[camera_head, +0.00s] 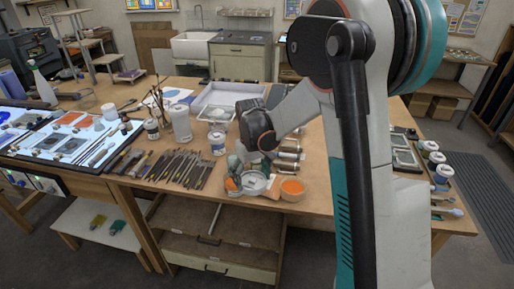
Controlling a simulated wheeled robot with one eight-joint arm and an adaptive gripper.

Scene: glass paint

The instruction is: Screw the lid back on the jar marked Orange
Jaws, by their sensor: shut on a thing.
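My gripper (253,178) points down at the front edge of the workbench, below my arm. Its grey fingers are shut around a pale round piece, which looks like a lid (253,184). Finger and wrist parts partly cover it. An open round container of orange paint (292,189) stands just right of the gripper, close to the held piece. A small orange patch (232,184) shows at the gripper's left side; I cannot tell what it belongs to. No jar marking is readable here.
Several brushes and tools (183,168) lie left of the gripper. White jars (217,142) and a cup of brushes (158,105) stand behind them. Rolls (289,146) lie behind the orange container. A lit panel (60,135) is at left; more jars (443,173) stand at right.

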